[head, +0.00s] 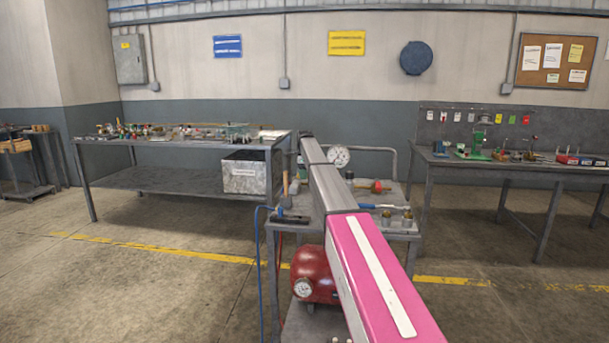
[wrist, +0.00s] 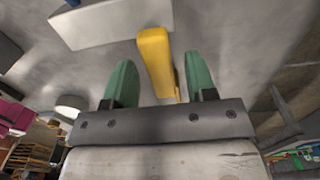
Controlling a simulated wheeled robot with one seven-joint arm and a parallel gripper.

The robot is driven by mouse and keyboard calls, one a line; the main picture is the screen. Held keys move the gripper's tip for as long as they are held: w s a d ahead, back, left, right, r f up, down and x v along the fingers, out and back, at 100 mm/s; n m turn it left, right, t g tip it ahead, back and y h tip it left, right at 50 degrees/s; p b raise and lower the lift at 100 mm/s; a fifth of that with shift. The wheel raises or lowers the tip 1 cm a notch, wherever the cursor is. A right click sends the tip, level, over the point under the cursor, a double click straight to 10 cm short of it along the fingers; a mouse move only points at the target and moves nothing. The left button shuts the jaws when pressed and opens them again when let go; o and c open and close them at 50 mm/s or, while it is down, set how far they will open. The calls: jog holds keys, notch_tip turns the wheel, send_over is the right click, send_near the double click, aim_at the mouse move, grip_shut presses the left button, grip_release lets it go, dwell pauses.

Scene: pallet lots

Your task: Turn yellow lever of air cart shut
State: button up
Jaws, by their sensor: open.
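The yellow lever (wrist: 156,62) shows in the wrist view, between the two green fingers of my gripper (wrist: 160,72). The fingers are apart, with a gap visible on the left; the lever is closer to the right finger, and I cannot tell if it touches. In the head view the air cart (head: 412,229) stands ahead, with a red tank (head: 318,268) below its top. My pink and grey arm reaches over the cart and hides part of it. I cannot make out the lever or my gripper in the head view.
A round gauge (head: 339,156), a red fitting (head: 378,186) and a blue-handled tool (head: 380,206) are on the cart. A hammer (head: 286,187) is at its left. Workbenches stand left (head: 170,178) and right (head: 520,172). The floor to the left is clear.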

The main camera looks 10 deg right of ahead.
grip_shut()
